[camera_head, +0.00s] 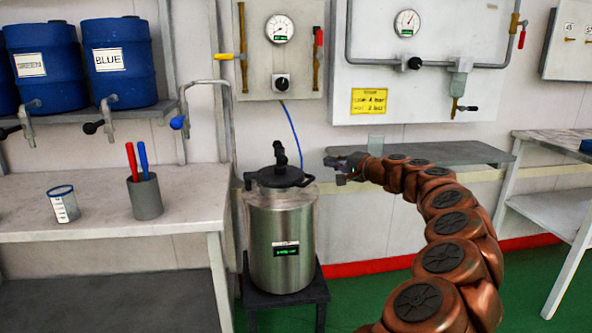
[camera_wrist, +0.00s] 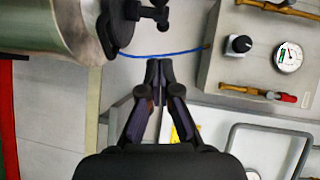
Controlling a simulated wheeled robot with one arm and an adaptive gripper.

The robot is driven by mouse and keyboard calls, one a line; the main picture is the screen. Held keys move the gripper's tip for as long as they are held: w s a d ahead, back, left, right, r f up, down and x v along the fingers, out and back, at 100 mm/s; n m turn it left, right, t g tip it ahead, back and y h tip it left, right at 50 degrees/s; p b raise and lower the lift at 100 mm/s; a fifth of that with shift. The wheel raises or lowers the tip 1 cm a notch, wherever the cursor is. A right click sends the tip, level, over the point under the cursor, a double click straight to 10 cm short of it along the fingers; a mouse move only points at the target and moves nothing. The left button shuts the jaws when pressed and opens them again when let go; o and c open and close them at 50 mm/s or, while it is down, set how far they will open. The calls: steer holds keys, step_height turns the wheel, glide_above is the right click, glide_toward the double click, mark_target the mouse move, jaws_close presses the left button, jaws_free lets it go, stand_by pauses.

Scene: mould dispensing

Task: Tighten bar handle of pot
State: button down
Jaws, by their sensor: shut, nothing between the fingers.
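The pot (camera_head: 282,232) is a tall steel cylinder with a black lid (camera_head: 277,177) and a small green display on its front. A black bar handle (camera_head: 279,152) stands up on top of the lid. The pot also shows at the upper left of the wrist view (camera_wrist: 60,25), turned sideways, with the handle (camera_wrist: 150,12) at the top edge. My gripper (camera_head: 330,162) is to the right of the lid at about its height, apart from it. In the wrist view its fingertips (camera_wrist: 159,65) are together and empty.
The pot stands on a dark stool (camera_head: 312,292). A blue hose (camera_head: 292,130) runs from the wall panel (camera_head: 262,60) down toward the lid. A bench (camera_head: 100,232) with a cup (camera_head: 63,203) and pen holder (camera_head: 145,196) is at left. A shelf (camera_head: 440,153) lies behind my arm.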

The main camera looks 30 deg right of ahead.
mark_target(280, 156)
steer(key=shift+w, duration=0.15)
steer(key=a+b+x, duration=0.2)
steer(key=a+x, duration=0.1)
steer(key=x, duration=0.9)
steer(key=shift+f, duration=0.25)
stand_by(0.6)
steer(key=shift+a, duration=0.2)
steer(key=shift+a+h, duration=0.15)
steer(key=shift+h, duration=0.15)
